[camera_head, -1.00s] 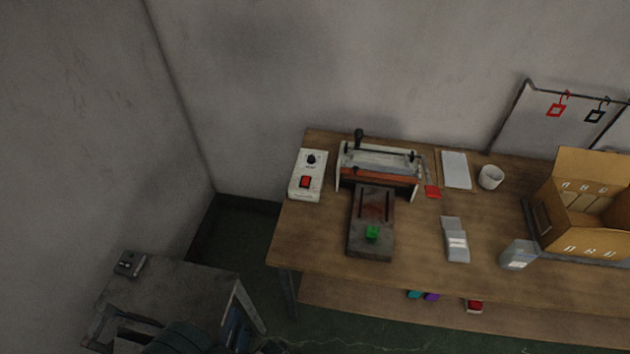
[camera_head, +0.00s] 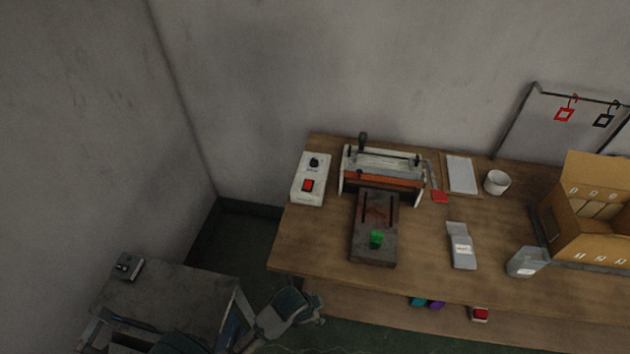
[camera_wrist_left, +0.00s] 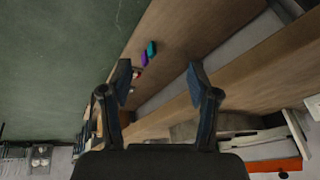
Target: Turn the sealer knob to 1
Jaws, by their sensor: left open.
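The sealer's white control box (camera_head: 309,180) sits at the left end of the wooden table. It has a black knob (camera_head: 314,162) near its top and a red switch (camera_head: 308,185) below. The number the knob points to is too small to read. The sealer (camera_head: 383,165), with its orange-brown bar, stands just right of the box. My left gripper (camera_head: 305,305) is low in the head view, in front of the table's left end and well away from the knob. In the left wrist view it (camera_wrist_left: 158,85) is open and empty. My right gripper is not in view.
Grey pouches (camera_head: 461,247), a white cup (camera_head: 497,182) and a cardboard box (camera_head: 590,215) are to the right. A grey side table (camera_head: 170,300) is at lower left.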

